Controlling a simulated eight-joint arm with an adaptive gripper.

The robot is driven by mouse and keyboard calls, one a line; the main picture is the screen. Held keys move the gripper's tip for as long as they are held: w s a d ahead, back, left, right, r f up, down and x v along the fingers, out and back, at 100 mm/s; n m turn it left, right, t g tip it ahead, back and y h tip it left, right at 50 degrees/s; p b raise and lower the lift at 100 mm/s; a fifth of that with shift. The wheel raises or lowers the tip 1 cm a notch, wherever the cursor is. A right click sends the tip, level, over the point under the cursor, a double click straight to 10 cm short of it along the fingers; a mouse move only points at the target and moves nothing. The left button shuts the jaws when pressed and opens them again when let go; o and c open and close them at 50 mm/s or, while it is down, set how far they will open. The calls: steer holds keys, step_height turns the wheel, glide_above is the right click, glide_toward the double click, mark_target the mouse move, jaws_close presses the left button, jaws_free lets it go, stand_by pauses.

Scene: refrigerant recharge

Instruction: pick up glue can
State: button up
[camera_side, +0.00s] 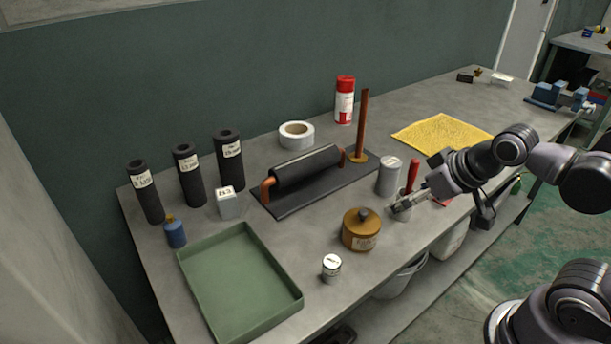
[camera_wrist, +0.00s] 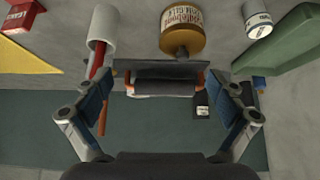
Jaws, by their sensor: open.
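A squat amber can (camera_side: 361,231) with a dark knob on top and a printed label stands upright on the bench; I take it as the glue can, though its label is not clearly readable. It also shows at the top centre of the wrist view (camera_wrist: 183,38). My gripper (camera_side: 398,207) is to the right of this can in the side view, apart from it. In the wrist view my gripper (camera_wrist: 160,88) has its fingers spread wide with nothing held between them. The can lies beyond the fingertips.
A cup with a red-handled tool (camera_side: 412,176) stands close by my gripper, partly hidden. A grey canister (camera_side: 389,177) is behind it. A small white can (camera_side: 331,267) and a green tray (camera_side: 285,317) are left of the amber can. A pipe on a black board (camera_side: 290,205) lies behind.

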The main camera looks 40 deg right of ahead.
stand_by(0.3)
steer(key=m+g, duration=0.7)
steer(key=m, duration=1.1)
glide_above(363, 212)
steer(key=shift+f, duration=2.7)
steer(key=shift+d+f, duration=0.15)
steer(key=shift+f, duration=2.5)
steer(key=c, duration=1.7)
